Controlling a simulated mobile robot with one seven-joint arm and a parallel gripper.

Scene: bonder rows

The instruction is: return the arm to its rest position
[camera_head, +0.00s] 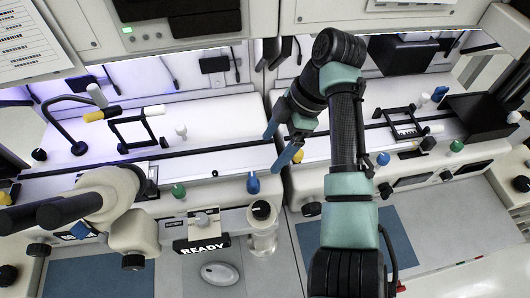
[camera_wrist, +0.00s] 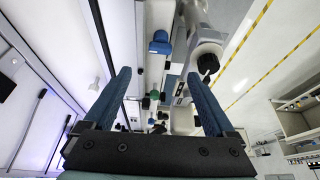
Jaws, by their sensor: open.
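My gripper (camera_head: 279,146) is open, with its two blue fingers apart and nothing between them. In the head view it hangs in front of the bonder machines, near the gap between two stations, above the front rail. My arm reaches up from the bottom right of centre and bends over at the top. In the wrist view my gripper (camera_wrist: 160,95) shows both fingers spread, with knobs and machine parts beyond them.
A blue knob (camera_head: 253,183) is just below my gripper. A microscope (camera_head: 100,200) stands at the left. A black box (camera_head: 482,115) sits at the right.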

